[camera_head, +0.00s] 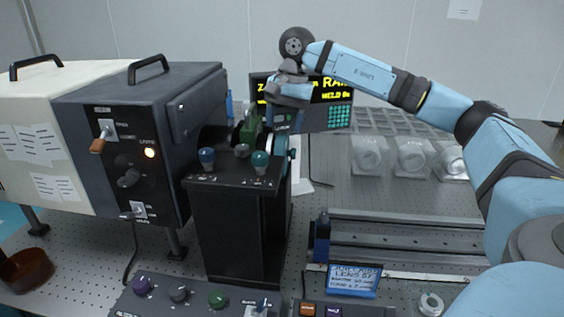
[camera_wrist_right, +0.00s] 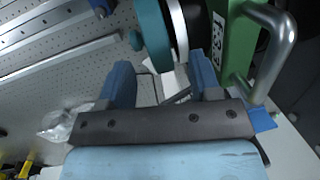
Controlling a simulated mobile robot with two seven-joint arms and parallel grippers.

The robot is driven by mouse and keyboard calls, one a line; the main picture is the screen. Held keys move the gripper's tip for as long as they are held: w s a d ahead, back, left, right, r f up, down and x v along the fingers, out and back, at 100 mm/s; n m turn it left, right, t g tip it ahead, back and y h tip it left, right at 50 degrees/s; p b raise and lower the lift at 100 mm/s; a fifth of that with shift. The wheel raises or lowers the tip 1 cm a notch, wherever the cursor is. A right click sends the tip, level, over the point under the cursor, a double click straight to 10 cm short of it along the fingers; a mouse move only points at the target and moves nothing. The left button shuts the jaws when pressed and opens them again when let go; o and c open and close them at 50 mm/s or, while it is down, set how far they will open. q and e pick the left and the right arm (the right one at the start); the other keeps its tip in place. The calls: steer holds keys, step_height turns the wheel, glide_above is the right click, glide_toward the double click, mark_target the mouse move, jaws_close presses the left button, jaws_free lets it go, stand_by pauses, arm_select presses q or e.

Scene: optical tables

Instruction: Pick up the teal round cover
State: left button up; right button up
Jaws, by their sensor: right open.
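The teal round cover (camera_head: 279,151) stands upright, nearly edge-on, at the right side of the black stand. In the right wrist view the teal cover (camera_wrist_right: 153,38) is just ahead of the fingertips, with a pale disc beside it. My right gripper (camera_head: 288,122) is above the cover in the head view, pointing down. In the wrist view the right gripper (camera_wrist_right: 161,82) has its two blue fingers apart with nothing clamped between them. The cover's lower part is partly hidden behind the stand in the head view. My left gripper is not in view.
A green part (camera_wrist_right: 236,45) with a metal handle (camera_wrist_right: 277,45) is close to the right finger. The black stand (camera_head: 236,225) carries blue and teal knobs.

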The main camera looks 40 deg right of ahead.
steer(key=shift+a+f, duration=0.1)
steer(key=shift+f, duration=0.85)
steer(key=shift+c, duration=0.3)
jaws_close()
steer(key=shift+r, duration=0.1)
